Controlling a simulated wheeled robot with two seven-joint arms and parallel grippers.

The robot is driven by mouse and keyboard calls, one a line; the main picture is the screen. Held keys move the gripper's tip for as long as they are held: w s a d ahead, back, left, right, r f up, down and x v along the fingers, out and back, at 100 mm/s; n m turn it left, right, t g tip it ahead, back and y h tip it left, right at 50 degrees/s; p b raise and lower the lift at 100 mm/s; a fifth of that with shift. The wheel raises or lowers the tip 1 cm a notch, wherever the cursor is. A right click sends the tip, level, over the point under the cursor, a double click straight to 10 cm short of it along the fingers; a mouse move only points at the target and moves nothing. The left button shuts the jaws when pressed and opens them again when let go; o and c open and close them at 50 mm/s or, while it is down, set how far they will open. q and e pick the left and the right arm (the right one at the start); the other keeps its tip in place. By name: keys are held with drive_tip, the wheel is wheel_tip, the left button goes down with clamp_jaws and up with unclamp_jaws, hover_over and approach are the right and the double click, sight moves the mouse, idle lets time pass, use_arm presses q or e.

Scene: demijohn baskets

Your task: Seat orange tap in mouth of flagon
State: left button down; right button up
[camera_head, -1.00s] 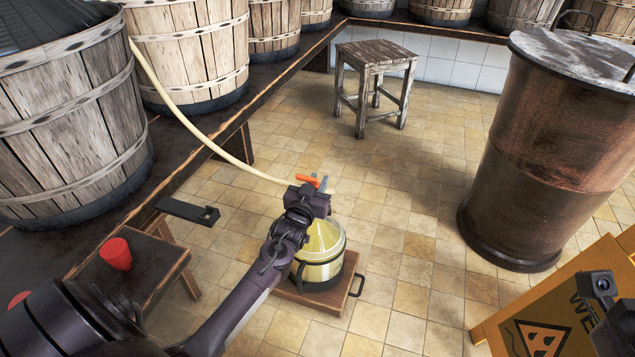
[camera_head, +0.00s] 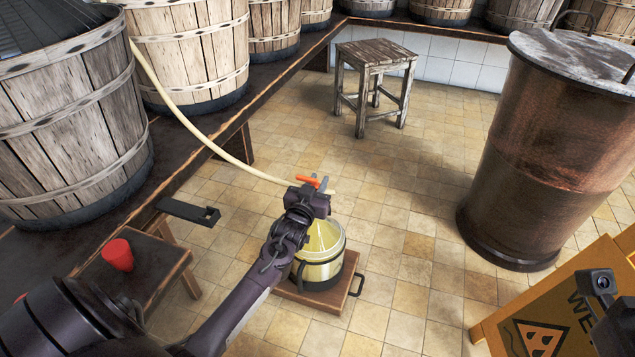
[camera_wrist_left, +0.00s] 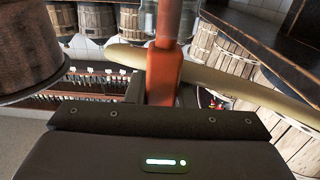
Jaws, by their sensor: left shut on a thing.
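The orange tap (camera_head: 308,181) is between the fingers of my left gripper (camera_head: 317,184), which is shut on it above the flagon. In the left wrist view the tap (camera_wrist_left: 163,73) stands upright in front of the gripper body. A pale hose runs right beside it. The flagon (camera_head: 322,262) is yellowish glass in a holder with dark bands and stands on a small wooden board (camera_head: 327,302). The gripper and wrist hide the flagon's mouth, so I cannot tell whether the tap touches it.
The pale hose (camera_head: 175,105) hangs from the barrels on the left bench to the tap. A low table (camera_head: 150,270) with a red cup (camera_head: 118,254) stands at left. A copper drum (camera_head: 545,150) and yellow sign (camera_head: 560,305) stand at right.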

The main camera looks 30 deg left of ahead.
use_arm(q)
drive_tip(key=shift+r+p, duration=0.1)
drive_tip(key=shift+p, duration=0.25)
idle(0.5)
drive_tip(key=shift+f, duration=0.4)
drive_tip(key=shift+r, duration=0.2)
idle(0.6)
drive_tip(key=shift+r+p, duration=0.2)
drive_tip(key=shift+p, duration=0.1)
